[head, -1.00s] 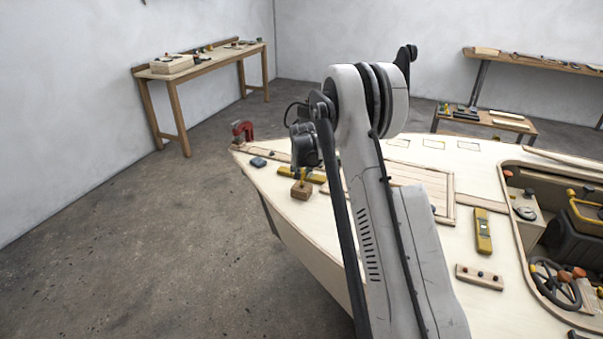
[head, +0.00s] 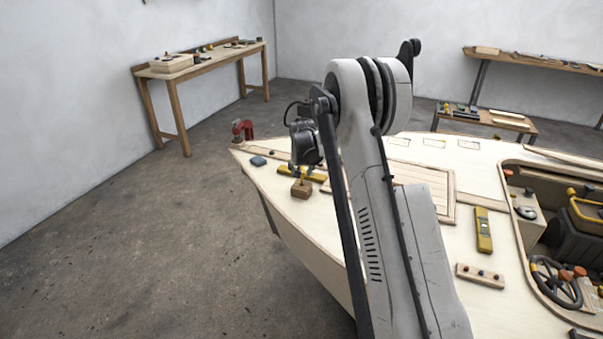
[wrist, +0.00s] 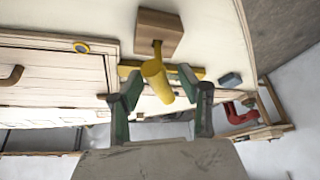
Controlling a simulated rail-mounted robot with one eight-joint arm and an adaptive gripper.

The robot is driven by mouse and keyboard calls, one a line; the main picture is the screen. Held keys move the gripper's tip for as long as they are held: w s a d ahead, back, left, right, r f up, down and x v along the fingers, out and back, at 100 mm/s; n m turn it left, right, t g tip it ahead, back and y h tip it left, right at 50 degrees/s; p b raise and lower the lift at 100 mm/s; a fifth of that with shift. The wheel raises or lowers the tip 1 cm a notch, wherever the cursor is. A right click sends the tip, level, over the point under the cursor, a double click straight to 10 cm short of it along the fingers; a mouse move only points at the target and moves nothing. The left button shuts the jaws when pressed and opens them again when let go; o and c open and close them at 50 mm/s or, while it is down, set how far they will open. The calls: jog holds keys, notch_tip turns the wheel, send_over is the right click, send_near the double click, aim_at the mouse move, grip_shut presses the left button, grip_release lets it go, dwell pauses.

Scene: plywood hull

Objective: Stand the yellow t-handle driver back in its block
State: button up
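The yellow driver (wrist: 157,82) shows in the wrist view with its thick handle end toward the camera. Its thin shaft runs back to the brown wooden block (wrist: 160,30); I cannot tell whether the shaft sits in a hole. In the head view the block (head: 301,190) stands on the pale deck near the hull's left edge, with a bit of yellow above it. My gripper (wrist: 157,86) has its green-padded fingers on either side of the handle, with gaps showing. It is open.
A yellow bar (wrist: 195,72) lies on the deck behind the driver. A blue-grey item (head: 258,161) and a red clamp (head: 242,130) are near the hull tip. A yellow level (head: 483,230) and a peg strip (head: 480,276) lie farther right, beside the open cockpit.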

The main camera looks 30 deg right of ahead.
jog(key=v, duration=1)
jog(key=shift+s+r, duration=0.2)
jog(key=shift+r, duration=0.15)
jog(key=s+a+r+n+t+y+b, duration=0.1)
jog(key=s+a+r, duration=0.6)
jog(key=s, duration=0.3)
jog(key=s+a+r+n+b, duration=0.1)
jog(key=s+a+r+n, duration=0.1)
jog(key=s+a+r, duration=0.7)
jog(key=s+a+f, duration=0.2)
jog(key=s, duration=0.7)
jog(key=s+a+f+n+t+b, duration=0.1)
jog(key=s+a+f, duration=0.1)
jog(key=s, duration=0.6)
jog(key=s+a+f+n+y+b, duration=0.1)
jog(key=s+f, duration=0.3)
jog(key=s, duration=0.5)
jog(key=shift+s+a, duration=0.3)
jog(key=shift+a, duration=0.5)
